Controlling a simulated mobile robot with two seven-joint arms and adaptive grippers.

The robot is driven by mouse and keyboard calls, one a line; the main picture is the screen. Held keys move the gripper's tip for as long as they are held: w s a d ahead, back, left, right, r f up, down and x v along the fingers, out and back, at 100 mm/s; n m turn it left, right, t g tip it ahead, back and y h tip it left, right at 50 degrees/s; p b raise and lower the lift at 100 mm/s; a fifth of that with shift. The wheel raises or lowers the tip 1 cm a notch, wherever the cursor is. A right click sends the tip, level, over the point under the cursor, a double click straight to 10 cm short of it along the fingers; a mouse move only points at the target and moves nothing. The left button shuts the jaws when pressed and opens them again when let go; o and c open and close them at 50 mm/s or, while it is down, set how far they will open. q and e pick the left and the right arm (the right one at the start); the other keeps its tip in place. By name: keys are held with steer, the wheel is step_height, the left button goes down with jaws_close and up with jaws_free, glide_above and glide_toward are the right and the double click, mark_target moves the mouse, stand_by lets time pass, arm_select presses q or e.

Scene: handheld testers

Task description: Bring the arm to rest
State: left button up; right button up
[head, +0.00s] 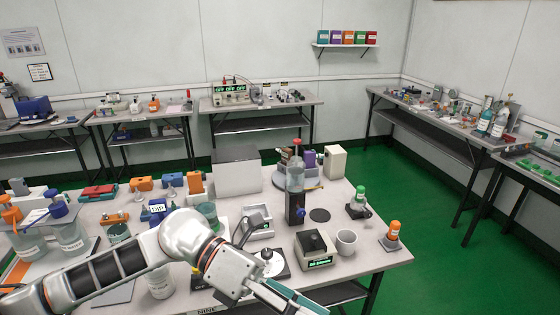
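My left arm comes in from the left across the front of the near table (375,262). Its white and dark links pass above the table's front part. My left gripper (300,301) points down to the right at the bottom edge of the head view, near the table's front edge. It has light parts with a teal strip, and its tips are too close to the frame edge to show whether they are open or shut. I see nothing clearly held in it. My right arm and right gripper are not in view.
Close to my arm stand a black box tester (315,250), a white mug (346,242), a clear bottle on a dark stand (295,178) and an orange-capped item (393,232). Orange- and blue-topped jars (70,236) crowd the left. Green floor (450,270) is open at right.

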arm_select(q)
steer(key=w+r+n+t+h, duration=0.4)
steer(key=w+n+t+h, duration=0.5)
steer(key=n, duration=0.5)
steer(key=w+a+f+n+t+y, duration=0.6)
steer(key=a+f+n+t+y, duration=0.3)
steer(key=f+n+t, duration=0.65)
steer(key=s+a+f+n+g+y, duration=0.3)
steer(key=a+f+n+y, duration=0.4)
steer(key=a+f+n, duration=0.3)
steer(key=s+a+f+n+g+y, duration=0.2)
steer(key=s+f, duration=0.3)
steer(key=f, duration=0.3)
steer(key=s+a+f+n+g+y, duration=0.1)
steer(key=s+a+f+n+g, duration=0.1)
steer(key=s+f, duration=0.4)
steer(key=shift+s+a+f+n+y, duration=0.25)
steer(key=shift+a+f+n+y, duration=0.2)
steer(key=shift+a+f, duration=0.6)
steer(key=shift+a+r, duration=0.1)
